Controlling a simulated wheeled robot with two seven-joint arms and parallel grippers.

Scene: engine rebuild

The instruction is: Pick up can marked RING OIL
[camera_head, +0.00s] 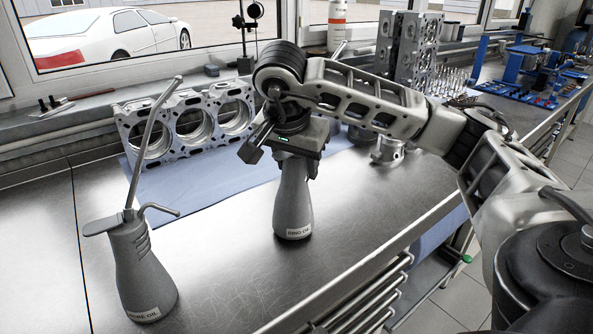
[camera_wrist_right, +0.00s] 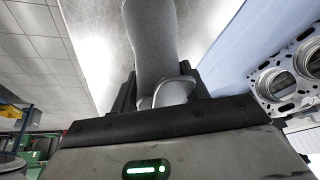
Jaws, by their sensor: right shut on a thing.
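The grey can marked RING OIL (camera_head: 293,205) stands upright on the metal workbench in the head view, its label near the base. My left gripper is not in view.
A metal engine block (camera_head: 190,125) stands behind on a blue cloth (camera_head: 205,175). Upright engine parts (camera_head: 408,50) and a blue tool rack (camera_head: 540,75) stand farther back right. Drawers (camera_head: 365,300) are below the bench's front edge. Bare bench lies between the two cans.

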